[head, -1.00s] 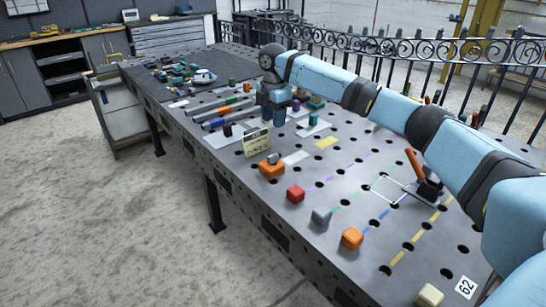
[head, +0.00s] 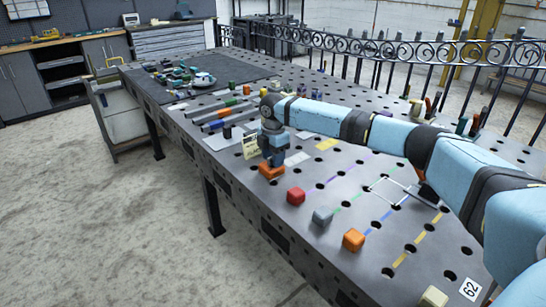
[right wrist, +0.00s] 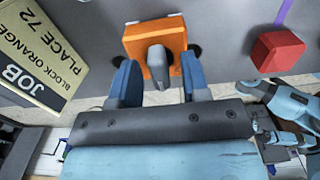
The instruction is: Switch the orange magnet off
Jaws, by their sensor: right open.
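The orange magnet (head: 271,172) stands on the metal table near its front edge, partly hidden by my right gripper. In the right wrist view the orange magnet (right wrist: 176,37) is a square orange base with a grey knob on top. My right gripper (head: 272,160) points down just over it. In the wrist view the two blue fingers of my right gripper (right wrist: 159,75) are apart, one on each side of the grey knob. I see no clear contact with the knob. My left gripper is not in view.
A job sign (head: 249,146) stands close to the left of the magnet. A red block (head: 296,196), a grey block (head: 322,216) and an orange block (head: 353,239) sit in a row to the right. A fence (head: 400,55) runs along the table's far side.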

